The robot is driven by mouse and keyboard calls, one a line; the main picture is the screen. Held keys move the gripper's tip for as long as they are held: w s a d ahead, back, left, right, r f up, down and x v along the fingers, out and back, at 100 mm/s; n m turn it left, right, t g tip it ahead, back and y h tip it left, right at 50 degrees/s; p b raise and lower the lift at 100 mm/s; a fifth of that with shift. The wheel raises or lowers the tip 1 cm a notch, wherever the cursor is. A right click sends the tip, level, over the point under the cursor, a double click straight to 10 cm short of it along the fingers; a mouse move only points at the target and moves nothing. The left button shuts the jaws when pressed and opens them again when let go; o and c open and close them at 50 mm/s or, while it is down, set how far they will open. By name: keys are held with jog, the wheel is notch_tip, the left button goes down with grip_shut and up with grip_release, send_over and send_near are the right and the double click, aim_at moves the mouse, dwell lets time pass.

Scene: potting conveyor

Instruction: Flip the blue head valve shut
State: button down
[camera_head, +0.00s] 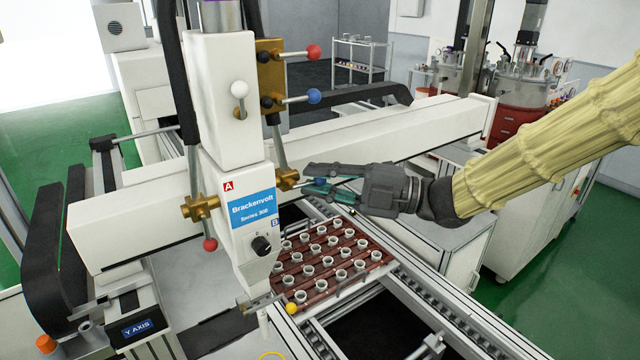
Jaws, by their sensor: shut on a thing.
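The blue head valve is a brass fitting (286,180) on the right side of the white dispensing head (235,190), near the blue "B" mark. Its short lever points right, roughly level, and ends in a blue ball (320,183). My gripper (318,181) comes in from the right and is shut on this blue ball, its dark fingers above and below. The fingers partly hide the ball and lever. On the head's left side, the other brass valve (200,207) has its lever hanging down to a red ball (210,244).
A brass block (270,75) above carries levers with a red ball (313,52) and a blue ball (314,96). A white ball lever (239,90) is on the column. A red-brown tray (378,257) of several white cups lies below my gripper. A white gantry beam (400,130) runs behind.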

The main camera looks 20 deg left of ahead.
jog(key=f+m+y+b, duration=0.1)
jog(key=b, duration=0.2)
jog(key=shift+f+b, duration=0.3)
jog(key=s+a+f+m+t+y+b, duration=0.1)
jog(key=m+t+b, duration=0.4)
jog(key=m+b, duration=0.2)
jog(key=s+f+m+t+y+b, duration=0.1)
jog(key=m+t+b, duration=0.5)
jog(key=m+b, duration=0.2)
jog(key=s+a+f+m+t+b, duration=0.1)
jog(key=m+t+b, duration=0.5)
jog(key=m+b, duration=0.1)
jog(key=shift+s+a+m+y, duration=0.2)
jog(key=shift+a+m+y, duration=0.15)
jog(key=shift+m+y, duration=0.05)
jog(key=shift+m+t+b, duration=0.3)
jog(key=shift+t, duration=0.1)
jog(key=c, duration=1.3)
grip_release()
jog(key=shift+g, duration=0.3)
